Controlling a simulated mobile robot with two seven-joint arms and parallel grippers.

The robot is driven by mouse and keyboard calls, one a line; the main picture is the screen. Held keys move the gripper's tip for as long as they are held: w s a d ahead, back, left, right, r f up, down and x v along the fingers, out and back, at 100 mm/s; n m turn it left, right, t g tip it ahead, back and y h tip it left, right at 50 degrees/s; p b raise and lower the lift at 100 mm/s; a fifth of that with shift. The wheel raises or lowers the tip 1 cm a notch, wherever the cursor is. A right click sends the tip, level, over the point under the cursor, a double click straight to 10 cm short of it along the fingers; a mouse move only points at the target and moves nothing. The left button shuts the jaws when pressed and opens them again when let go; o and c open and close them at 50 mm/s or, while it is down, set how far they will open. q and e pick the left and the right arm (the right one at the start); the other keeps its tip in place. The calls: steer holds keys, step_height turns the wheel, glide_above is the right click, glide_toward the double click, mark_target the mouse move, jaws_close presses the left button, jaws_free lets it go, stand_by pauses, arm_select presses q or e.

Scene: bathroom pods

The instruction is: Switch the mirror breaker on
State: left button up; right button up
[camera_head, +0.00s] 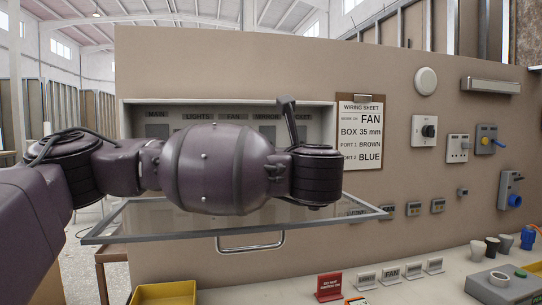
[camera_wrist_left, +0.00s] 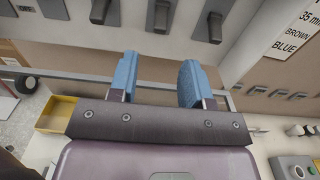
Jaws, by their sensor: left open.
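The breaker box (camera_head: 328,125) is open in the head view, with a row of labels reading MAIN, LIGHTS, FAN, MIRROR and SOCKET. The mirror breaker (camera_head: 268,132) shows only in part under the MIRROR label; my left arm hides what is below. In the left wrist view several dark levers line the top edge; the second from the right, in the mirror breaker's place (camera_wrist_left: 162,15), lies beyond the gap between my fingers. My right gripper is not in view.
The glass cover (camera_head: 120,233) of the box is swung down below my left arm, with a handle (camera_head: 250,247) under it. A wiring sheet (camera_head: 360,140) hangs at right, near a dial (camera_head: 429,131) and sockets. A yellow tray (camera_head: 165,294) stands below.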

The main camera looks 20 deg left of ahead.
arm_select(q)
steer(key=b+x, duration=0.1)
steer(key=x, duration=0.7)
steer(key=shift+w+a+f, duration=0.1)
steer(key=shift+w+a, duration=0.2)
jaws_close()
